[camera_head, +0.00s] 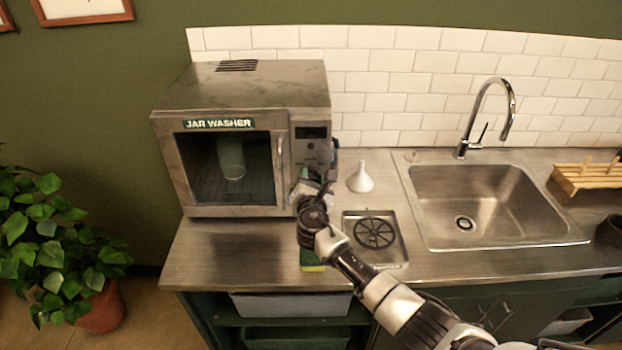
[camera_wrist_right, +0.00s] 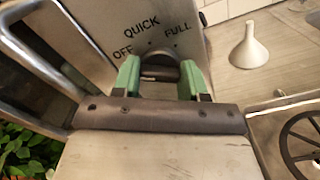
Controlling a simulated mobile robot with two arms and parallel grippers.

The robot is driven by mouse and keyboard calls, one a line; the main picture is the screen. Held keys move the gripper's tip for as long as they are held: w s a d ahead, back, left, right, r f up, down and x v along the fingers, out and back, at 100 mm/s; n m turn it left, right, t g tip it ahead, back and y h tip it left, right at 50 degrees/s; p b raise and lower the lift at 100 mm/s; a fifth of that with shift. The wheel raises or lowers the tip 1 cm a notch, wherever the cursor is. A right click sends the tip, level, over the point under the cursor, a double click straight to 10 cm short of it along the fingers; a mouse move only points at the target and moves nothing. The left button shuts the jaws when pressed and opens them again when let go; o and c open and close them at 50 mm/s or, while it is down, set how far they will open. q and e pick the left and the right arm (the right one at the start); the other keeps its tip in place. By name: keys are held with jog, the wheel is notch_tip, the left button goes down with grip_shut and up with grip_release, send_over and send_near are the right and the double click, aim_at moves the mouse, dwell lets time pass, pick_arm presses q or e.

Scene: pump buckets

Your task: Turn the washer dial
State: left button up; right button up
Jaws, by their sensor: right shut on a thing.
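The jar washer (camera_head: 230,140) is a metal box with a glass door at the left of the counter; a jar (camera_head: 231,158) shows inside. Its dial (camera_wrist_right: 160,72) is low on the right-hand panel, below the labels OFF, QUICK and FULL in the right wrist view. My right gripper (camera_wrist_right: 160,80) has its green fingers on either side of the dial and is shut on it. The fingers and the gripper body hide part of the dial, so its pointer cannot be read. In the head view my right gripper (camera_head: 312,190) covers the dial. My left gripper is not in view.
The door handle (camera_head: 280,165) stands out just left of the panel. A white funnel (camera_head: 360,178) and a tray with a round rack (camera_head: 374,233) are to the right. The sink (camera_head: 490,200) is farther right. A sponge (camera_head: 311,260) lies under my right arm.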

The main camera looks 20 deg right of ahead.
jog(key=shift+w+d+r, duration=0.1)
jog(key=shift+r, duration=0.1)
jog(key=o, duration=0.9)
jog(key=shift+f, duration=0.15)
jog(key=shift+s+a+f, duration=0.1)
jog(key=shift+s+a, duration=0.15)
jog(key=shift+s, duration=0.3)
jog(key=b+v, duration=0.1)
jog(key=v, duration=0.8)
jog(key=shift+s, duration=0.35)
